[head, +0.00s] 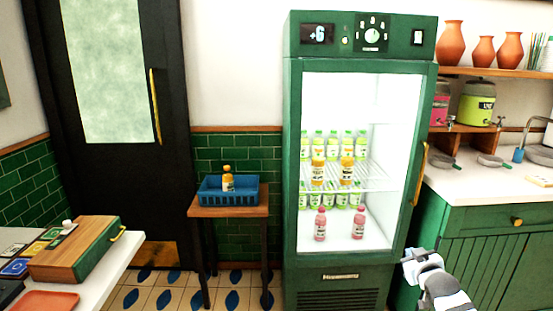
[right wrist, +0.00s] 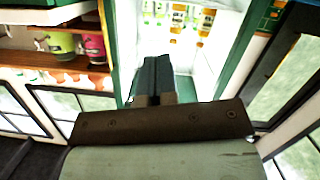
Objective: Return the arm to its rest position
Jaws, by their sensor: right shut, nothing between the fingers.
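My right gripper (head: 411,267) is at the lower right of the head view, in front of the green counter and beside the fridge's lower right edge. In the right wrist view its fingers (right wrist: 157,75) are together, with nothing between them, and point toward the lit fridge. My right arm (head: 445,290) reaches in from the bottom right. My left gripper is not in view.
A green fridge (head: 341,278) with a gold handle holds several bottles. A blue basket (head: 228,197) with an orange bottle (head: 228,182) stands on a small wooden table (head: 230,211). A wooden box (head: 75,250) sits on the left counter. Patterned floor between is clear.

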